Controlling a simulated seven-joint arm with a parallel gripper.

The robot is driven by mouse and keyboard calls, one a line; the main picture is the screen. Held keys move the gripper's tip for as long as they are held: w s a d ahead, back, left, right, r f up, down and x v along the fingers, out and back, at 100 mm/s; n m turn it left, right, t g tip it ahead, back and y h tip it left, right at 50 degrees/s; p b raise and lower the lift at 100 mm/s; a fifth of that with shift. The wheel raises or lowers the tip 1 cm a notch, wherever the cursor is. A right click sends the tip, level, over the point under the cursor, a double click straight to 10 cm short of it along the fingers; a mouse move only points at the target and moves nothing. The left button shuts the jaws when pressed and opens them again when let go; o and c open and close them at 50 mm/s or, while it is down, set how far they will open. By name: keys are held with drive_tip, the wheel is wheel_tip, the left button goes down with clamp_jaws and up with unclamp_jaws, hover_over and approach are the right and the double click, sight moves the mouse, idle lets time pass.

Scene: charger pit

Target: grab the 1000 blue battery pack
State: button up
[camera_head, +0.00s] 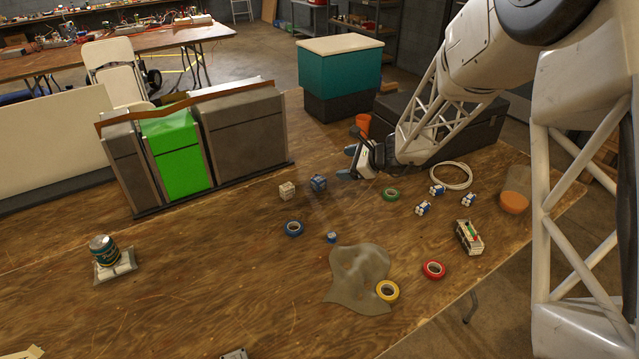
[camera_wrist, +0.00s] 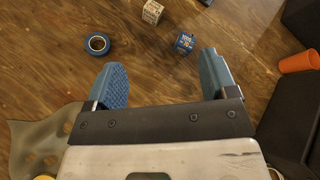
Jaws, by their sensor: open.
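The blue battery pack (camera_head: 318,183) is a small blue cube with pale markings, standing on the wooden table near the middle. In the wrist view the blue pack (camera_wrist: 185,42) shows printed lettering, too small to read surely. My gripper (camera_head: 347,163) is open and empty, to the right of the pack in the head view. In the wrist view my gripper (camera_wrist: 164,60) has its two blue fingers spread wide. The pack lies beyond the fingertips, nearer the right finger, and is not between them.
A white cube (camera_head: 287,190) stands close to the pack's left. A blue tape roll (camera_head: 293,228), small blue item (camera_head: 331,237) and green tape roll (camera_head: 391,194) lie nearby. An orange cup (camera_head: 363,122) and the green-and-grey case (camera_head: 178,160) stand farther back.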

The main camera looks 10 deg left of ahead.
sight(323, 181)
drive_tip(key=w+a+f+m+t, duration=0.1)
drive_tip(key=w+a+f+m, duration=0.1)
drive_tip(key=f, duration=0.3)
drive_tip(key=w+a+f+m+t, duration=0.1)
drive_tip(key=w+a+f+m, duration=0.1)
drive_tip(key=w+f, duration=0.3)
drive_tip(key=w+a+f+m+t, duration=0.1)
drive_tip(key=w+a+f+m, duration=0.1)
drive_tip(key=f, duration=0.4)
drive_tip(key=shift+w+f+m, duration=0.3)
drive_tip(key=shift+w+m, duration=0.5)
drive_tip(key=shift+w, duration=0.05)
drive_tip(key=shift+x, duration=1.3)
drive_tip(key=shift+x, duration=2.6)
drive_tip(key=c, duration=1.1)
drive_tip(key=shift+c, duration=0.2)
